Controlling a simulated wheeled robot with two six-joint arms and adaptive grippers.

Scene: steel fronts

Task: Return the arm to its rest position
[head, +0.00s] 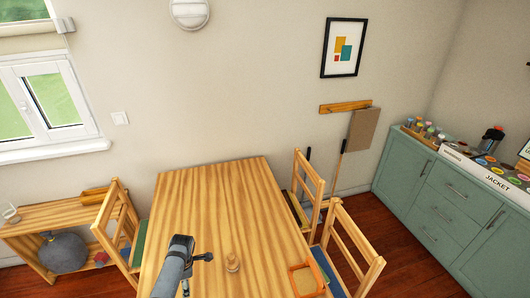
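One grey arm of mine, which I take for the left, rises from the bottom edge, left of centre, over the wooden table (217,195). Dark parts at its end show the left gripper (198,270), small and partly hidden by the arm. I cannot tell whether its fingers are open or shut, and I see nothing held in it. My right arm and gripper are not in view.
Chairs stand at left (115,225) and right (352,245). A low shelf (40,222) and green cabinets (440,200) flank it. The table's far half is clear.

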